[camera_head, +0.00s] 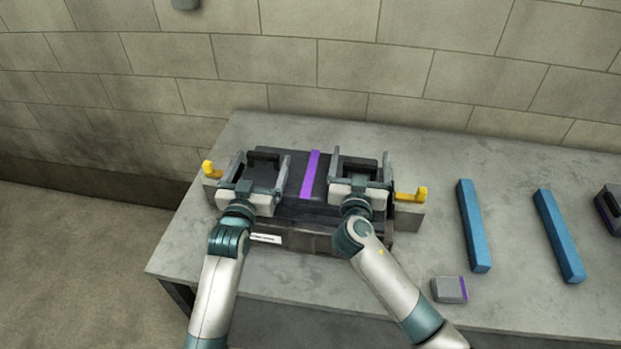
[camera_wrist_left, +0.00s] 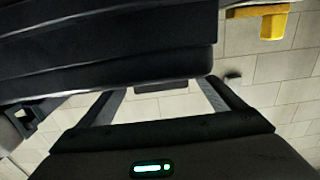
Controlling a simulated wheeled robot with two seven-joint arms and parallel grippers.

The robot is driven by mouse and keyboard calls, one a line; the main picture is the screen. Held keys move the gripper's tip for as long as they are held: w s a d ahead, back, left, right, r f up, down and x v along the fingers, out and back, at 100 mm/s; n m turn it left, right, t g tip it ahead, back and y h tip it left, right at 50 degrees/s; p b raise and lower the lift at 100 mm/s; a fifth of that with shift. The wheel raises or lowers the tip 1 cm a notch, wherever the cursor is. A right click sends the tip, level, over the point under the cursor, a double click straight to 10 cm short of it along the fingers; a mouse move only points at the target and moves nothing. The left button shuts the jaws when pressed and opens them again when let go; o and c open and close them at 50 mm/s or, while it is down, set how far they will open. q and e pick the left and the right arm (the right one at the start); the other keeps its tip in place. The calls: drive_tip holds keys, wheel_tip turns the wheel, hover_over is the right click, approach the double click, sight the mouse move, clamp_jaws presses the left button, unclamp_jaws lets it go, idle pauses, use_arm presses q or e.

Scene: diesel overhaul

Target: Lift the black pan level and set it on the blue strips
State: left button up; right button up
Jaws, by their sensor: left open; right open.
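The black pan (camera_head: 296,178) with a purple stripe across its middle lies level on a dark engine block at the centre left of the bench; the grippers cover part of it. My left gripper (camera_head: 260,165) is open over the pan's left part, and my right gripper (camera_head: 361,165) is open over its right part. In the left wrist view a ribbed black body, seemingly the pan (camera_wrist_left: 120,45), fills the upper left, close to the open fingers; I cannot tell whether they touch it. Two blue strips, one nearer (camera_head: 473,225) and one farther right (camera_head: 558,235), lie roughly parallel on the bench.
Yellow pieces stand at the block's left (camera_head: 209,170) and right (camera_head: 411,195) ends. A small grey block (camera_head: 449,290) lies near the bench's front, before the nearer strip. A dark part (camera_head: 609,210) sits at the right edge. The bench (camera_head: 440,160) is clear behind the strips.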

use_arm(q)
drive_tip(key=c, duration=2.2)
use_arm(e)
drive_tip(key=c, duration=2.2)
